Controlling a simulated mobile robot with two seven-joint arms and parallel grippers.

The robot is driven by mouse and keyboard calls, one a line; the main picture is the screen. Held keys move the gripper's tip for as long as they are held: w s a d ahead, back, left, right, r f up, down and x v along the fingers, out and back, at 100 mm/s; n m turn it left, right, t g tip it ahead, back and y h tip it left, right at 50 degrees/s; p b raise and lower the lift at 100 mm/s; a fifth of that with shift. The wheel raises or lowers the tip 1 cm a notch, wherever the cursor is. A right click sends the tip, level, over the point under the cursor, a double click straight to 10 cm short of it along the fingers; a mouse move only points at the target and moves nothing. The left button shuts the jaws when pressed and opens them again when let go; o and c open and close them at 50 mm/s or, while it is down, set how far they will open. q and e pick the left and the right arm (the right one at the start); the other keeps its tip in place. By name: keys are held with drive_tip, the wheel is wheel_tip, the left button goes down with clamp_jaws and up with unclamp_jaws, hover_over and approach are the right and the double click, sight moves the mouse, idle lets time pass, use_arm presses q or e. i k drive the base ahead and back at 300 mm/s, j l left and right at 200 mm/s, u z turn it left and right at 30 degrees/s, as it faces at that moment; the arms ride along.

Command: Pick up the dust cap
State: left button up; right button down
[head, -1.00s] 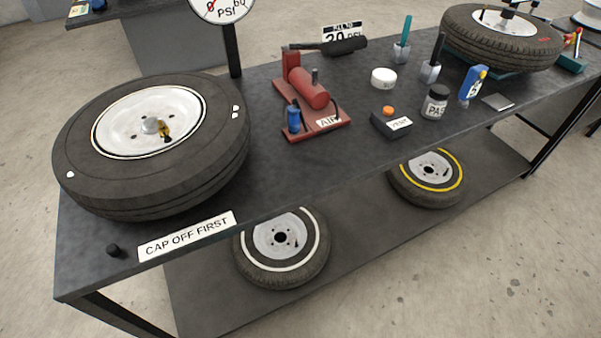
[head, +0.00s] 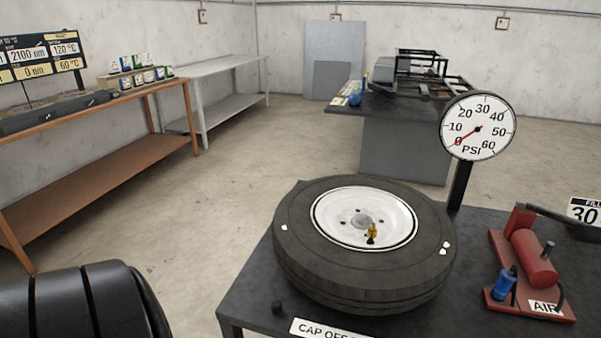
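A small black cap (head: 277,307) stands upright on the dark workbench (head: 248,292) near its front left corner, in the head view. It is the likeliest dust cap, but I cannot confirm that. A wheel with a black tyre (head: 300,262) and white rim (head: 335,225) lies flat on the bench behind it. A brass-coloured valve (head: 372,230) with a dark lower end stands on the rim. Part of a label starting "CAP OF" (head: 325,330) is at the front edge. Neither of my grippers is in view.
A pressure gauge (head: 479,125) on a post stands behind the wheel, needle near 0. A red air compressor (head: 530,258) is at the right. Large black rounded shapes (head: 80,300) fill the lower left corner. Open floor (head: 200,235) lies left of the bench.

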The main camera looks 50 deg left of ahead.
sight(276, 306)
drive_tip(key=k+j+u, duration=0.2)
drive_tip(key=u, duration=1.35)
